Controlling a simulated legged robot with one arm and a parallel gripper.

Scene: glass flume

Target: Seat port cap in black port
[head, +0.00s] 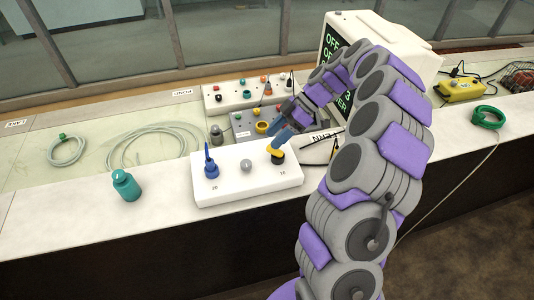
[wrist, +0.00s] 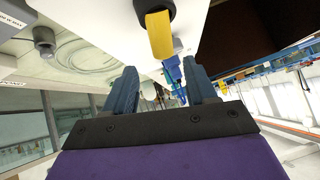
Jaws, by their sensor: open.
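A white block (head: 235,188) stands on the bench with a blue fitting (head: 211,168), a grey knob (head: 246,165) and a black port (head: 278,158) along it. A yellow piece, apparently the port cap (head: 275,151), is at the top of the black port. In the wrist view the yellow piece (wrist: 159,36) meets the black part (wrist: 154,8), above the fingertips. How deep it sits cannot be told. My gripper (head: 283,138) is just above and beside the yellow piece. In the wrist view my gripper (wrist: 163,72) has its two blue fingers apart, with nothing clearly held between them.
A teal bottle (head: 126,185) stands left of the block. Hose coils (head: 155,145) lie behind it. A grey box with fittings (head: 243,124), a white panel (head: 235,93) and a monitor (head: 345,55) stand behind my gripper. A green coil (head: 488,117) lies at right.

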